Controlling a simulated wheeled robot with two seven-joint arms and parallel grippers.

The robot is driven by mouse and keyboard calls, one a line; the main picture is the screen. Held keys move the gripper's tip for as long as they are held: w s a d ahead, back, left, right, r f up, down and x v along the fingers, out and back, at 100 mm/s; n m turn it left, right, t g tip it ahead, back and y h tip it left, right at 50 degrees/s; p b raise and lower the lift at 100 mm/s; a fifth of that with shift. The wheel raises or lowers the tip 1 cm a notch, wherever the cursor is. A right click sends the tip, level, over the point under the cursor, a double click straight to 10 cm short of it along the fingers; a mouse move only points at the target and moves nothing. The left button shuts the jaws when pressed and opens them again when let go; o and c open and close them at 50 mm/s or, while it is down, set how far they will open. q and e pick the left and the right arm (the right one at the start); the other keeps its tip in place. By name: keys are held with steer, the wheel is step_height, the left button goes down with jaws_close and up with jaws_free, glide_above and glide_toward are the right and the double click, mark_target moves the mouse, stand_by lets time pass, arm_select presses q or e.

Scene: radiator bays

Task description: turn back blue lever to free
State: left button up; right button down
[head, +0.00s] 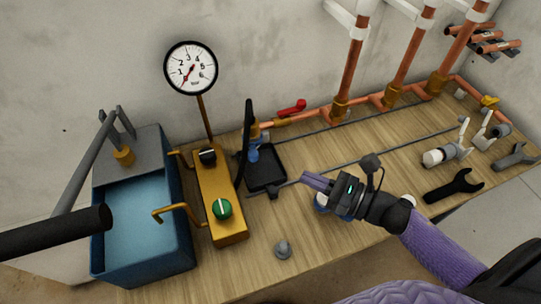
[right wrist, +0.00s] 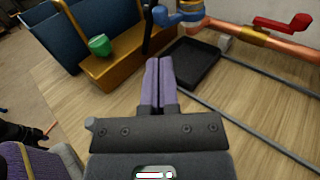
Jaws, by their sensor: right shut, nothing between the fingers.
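The blue lever (head: 253,151) is on the valve at the left end of the copper pipe, above the black tray. It also shows at the top of the right wrist view (right wrist: 163,16), beside the dark hose. My right gripper (head: 306,181) is shut and empty, with its purple fingers together. In the right wrist view its fingertips (right wrist: 159,66) point toward the tray and valve, apart from the lever. The dark upright hose partly crowds the lever in the head view. My left gripper is not in view.
A red lever (head: 292,107) sits farther along the pipe (head: 315,119). The black tray (head: 281,183) lies below the valve. A brass block with a green knob (head: 222,209) and a blue tank (head: 148,270) stand left. A black wrench (head: 455,186) lies right.

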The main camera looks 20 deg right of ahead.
mark_target(254, 143)
steer(key=x, duration=0.9)
steer(key=shift+w+a, duration=0.2)
steer(key=shift+w, duration=0.05)
